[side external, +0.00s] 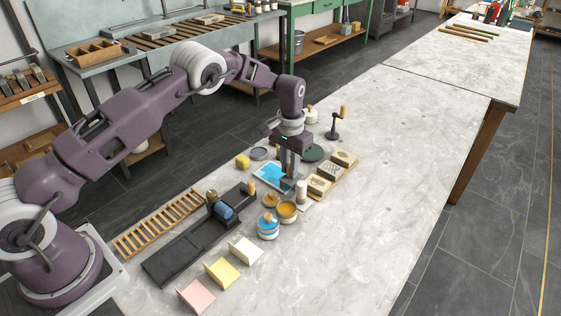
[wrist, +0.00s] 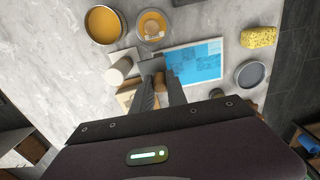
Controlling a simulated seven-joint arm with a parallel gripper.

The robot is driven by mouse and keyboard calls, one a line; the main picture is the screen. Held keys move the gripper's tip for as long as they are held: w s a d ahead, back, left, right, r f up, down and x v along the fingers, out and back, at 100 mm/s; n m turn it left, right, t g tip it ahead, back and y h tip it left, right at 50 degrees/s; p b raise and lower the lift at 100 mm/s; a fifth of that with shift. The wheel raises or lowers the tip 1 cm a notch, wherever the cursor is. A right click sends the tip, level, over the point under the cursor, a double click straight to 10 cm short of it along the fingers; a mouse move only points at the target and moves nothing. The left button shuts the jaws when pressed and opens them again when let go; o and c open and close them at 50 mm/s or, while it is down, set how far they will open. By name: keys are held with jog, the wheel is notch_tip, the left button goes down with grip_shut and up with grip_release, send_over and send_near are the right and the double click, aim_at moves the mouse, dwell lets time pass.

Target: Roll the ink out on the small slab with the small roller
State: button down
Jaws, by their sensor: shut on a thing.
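The small slab (side external: 270,177) lies flat on the stone table, with bright blue ink over most of its face. In the wrist view the slab (wrist: 193,65) has a pale border, and its ink shows patches of lighter and darker blue. My gripper (side external: 289,183) points down at the slab's right edge in the side view. In the wrist view its fingers (wrist: 160,92) are closed on a brown, handle-like piece of the small roller (wrist: 160,77). Most of the roller is hidden by the fingers, and I cannot tell whether it touches the slab.
A white cylinder (side external: 301,191) stands close beside my gripper. Ink jars (side external: 287,211) stand just in front, and carved blocks (side external: 331,172) lie to the right. A yellow sponge (wrist: 259,37) and a round grey dish (wrist: 251,74) lie beyond the slab. The table's right side is clear.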

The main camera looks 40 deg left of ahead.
dwell(2.4)
jog(key=shift+a, duration=0.1)
jog(key=a, duration=1)
jog(key=shift+a, duration=0.1)
notch_tip(320, 180, up, 3)
dwell(0.4)
dwell(0.5)
jog(key=shift+f, duration=0.8)
